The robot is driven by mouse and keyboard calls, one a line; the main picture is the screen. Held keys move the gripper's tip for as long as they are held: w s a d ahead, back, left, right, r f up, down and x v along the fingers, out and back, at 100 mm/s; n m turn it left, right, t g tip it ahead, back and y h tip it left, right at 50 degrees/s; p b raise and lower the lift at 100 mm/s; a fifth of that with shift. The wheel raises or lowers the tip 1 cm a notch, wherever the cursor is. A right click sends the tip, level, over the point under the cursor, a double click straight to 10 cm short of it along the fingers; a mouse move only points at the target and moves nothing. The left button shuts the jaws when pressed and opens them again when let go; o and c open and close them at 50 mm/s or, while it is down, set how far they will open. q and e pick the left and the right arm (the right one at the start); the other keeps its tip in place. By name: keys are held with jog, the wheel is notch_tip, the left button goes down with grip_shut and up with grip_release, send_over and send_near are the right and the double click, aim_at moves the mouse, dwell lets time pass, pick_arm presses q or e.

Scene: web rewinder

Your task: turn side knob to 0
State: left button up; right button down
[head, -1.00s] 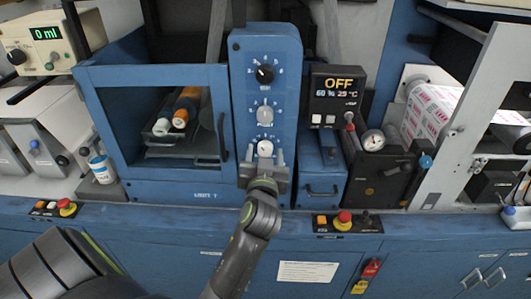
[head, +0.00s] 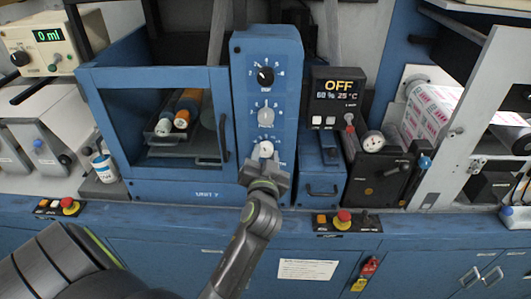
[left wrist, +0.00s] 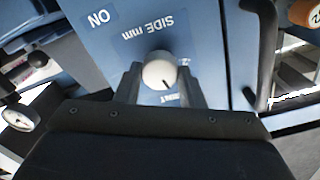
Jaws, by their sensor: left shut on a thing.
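The side knob (head: 266,149) is the lowest of three knobs on the blue upright panel. It is pale and round. In the left wrist view the side knob (left wrist: 158,70) sits by an upside-down "SIDE mm" label (left wrist: 147,24). A short dark mark on it points down and slightly right in that picture. My left gripper (head: 264,160) is shut on the side knob, with a finger on each side of it. The gripper's body hides part of the dial scale, and I cannot read the setting. My right gripper is not in view.
Above are a middle grey knob (head: 265,115) and a black top knob (head: 265,76). A blue framed window (head: 150,75) stands left of the panel. An "OFF" display box (head: 337,97) and a pressure gauge (head: 373,141) stand right. A red button (head: 344,216) is on the front ledge.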

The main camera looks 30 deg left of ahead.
pick_arm(q)
jog(key=shift+r+m+p, duration=0.1)
jog(key=shift+m+p, duration=0.45)
jog(key=shift+m, duration=0.65)
jog(key=o, duration=1)
jog(key=shift+w+a, duration=0.15)
jog(key=shift+f, duration=0.2)
